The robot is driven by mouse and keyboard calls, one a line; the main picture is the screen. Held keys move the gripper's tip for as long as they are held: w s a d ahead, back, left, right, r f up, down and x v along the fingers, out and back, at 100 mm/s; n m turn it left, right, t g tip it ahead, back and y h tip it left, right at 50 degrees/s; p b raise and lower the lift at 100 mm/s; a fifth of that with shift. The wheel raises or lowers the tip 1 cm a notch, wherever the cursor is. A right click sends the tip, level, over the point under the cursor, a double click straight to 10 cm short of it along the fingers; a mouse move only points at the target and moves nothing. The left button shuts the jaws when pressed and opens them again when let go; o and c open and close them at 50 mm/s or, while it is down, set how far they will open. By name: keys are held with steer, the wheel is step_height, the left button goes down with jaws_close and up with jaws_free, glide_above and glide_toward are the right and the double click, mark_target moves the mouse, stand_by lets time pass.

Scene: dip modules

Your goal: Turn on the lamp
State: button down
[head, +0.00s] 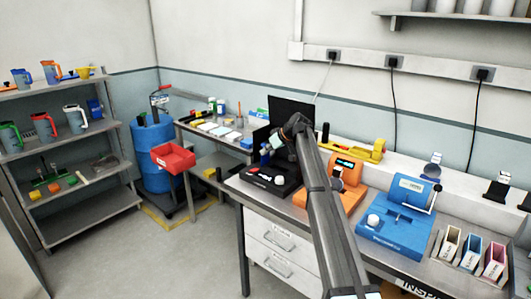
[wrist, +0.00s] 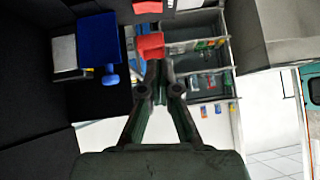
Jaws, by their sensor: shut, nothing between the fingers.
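No object that I can surely call a lamp shows. A black module (head: 287,188) with small red and white parts on top sits at the left end of the bench, below a black upright panel (head: 290,108). In the head view my arm reaches over the bench and its dark end (head: 295,126) is above and behind this module; the fingers are not clear there. In the wrist view my gripper (wrist: 158,78) is shut and empty, with its tips together. A blue square part (wrist: 97,40) and a blue knob (wrist: 110,80) show to its left, apart from the fingers.
An orange module (head: 345,192) with a display and a blue module (head: 398,232) with a crank stand to the right. Small labelled boxes (head: 468,247) follow. A red bin (head: 172,158), blue barrel (head: 150,140) and shelf (head: 75,145) are at left.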

steer(key=p, duration=0.2)
glide_above(251, 170)
steer(key=d, duration=0.3)
steer(key=f, duration=0.4)
steer(key=shift+s+a+f, duration=0.2)
steer(key=shift+s+f, duration=0.1)
steer(key=shift+s, duration=0.05)
steer(key=f, duration=0.2)
steer(key=f+p, duration=0.1)
steer(key=shift+s+a+f, duration=0.1)
steer(key=shift+a+f, duration=0.05)
steer(key=shift+a, duration=0.15)
steer(key=shift+f, duration=0.75)
steer(key=shift+s+a+f+b, duration=0.1)
steer(key=shift+s+f+b, duration=0.1)
steer(key=shift+f+b, duration=0.35)
steer(key=shift+r, duration=0.35)
steer(key=shift+w, duration=0.15)
